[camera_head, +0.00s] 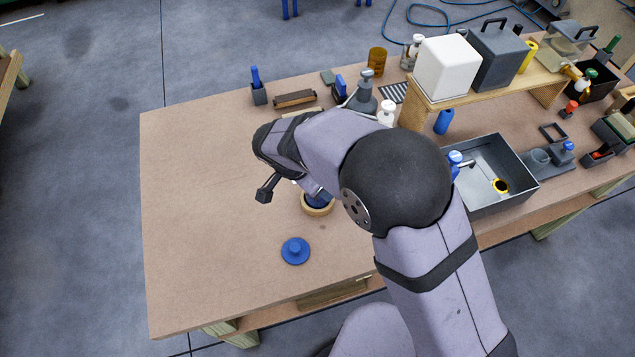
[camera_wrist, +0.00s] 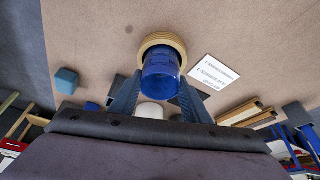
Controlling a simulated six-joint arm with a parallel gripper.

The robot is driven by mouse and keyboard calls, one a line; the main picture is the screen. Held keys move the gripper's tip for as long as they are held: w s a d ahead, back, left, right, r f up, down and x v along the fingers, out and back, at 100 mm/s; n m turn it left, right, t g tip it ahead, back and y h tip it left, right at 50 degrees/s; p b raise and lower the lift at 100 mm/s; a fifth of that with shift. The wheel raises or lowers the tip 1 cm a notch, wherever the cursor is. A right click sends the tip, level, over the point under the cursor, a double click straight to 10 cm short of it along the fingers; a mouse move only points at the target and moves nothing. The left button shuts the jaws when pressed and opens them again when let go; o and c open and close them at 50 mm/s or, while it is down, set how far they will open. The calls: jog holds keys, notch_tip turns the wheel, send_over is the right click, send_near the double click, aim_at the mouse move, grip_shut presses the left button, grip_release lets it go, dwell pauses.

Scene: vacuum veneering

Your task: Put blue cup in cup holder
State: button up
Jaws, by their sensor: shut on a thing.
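The blue cup (camera_wrist: 161,80) is between the two dark fingers of my gripper (camera_wrist: 159,88) in the wrist view, and the gripper is shut on it. The cup's far end overlaps the round wooden cup holder (camera_wrist: 163,38). In the head view the blue cup (camera_head: 317,199) shows inside the ring of the wooden holder (camera_head: 318,211), under my arm. I cannot tell whether it rests on the holder's bottom. My arm hides the fingers and much of the cup in the head view.
A blue knobbed disc (camera_head: 295,251) lies in front of the holder. A grey tray (camera_head: 497,170) and a wooden shelf with boxes (camera_head: 447,68) stand to the right. Small tools line the back edge. A white card (camera_wrist: 214,71) lies beside the holder. The table's left side is clear.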

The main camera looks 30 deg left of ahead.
jog(key=shift+f, duration=0.1)
jog(key=o, duration=1.1)
jog(key=shift+r, duration=0.2)
jog(key=b+v, duration=0.3)
jog(key=v, duration=0.9)
jog(key=shift+f, duration=0.1)
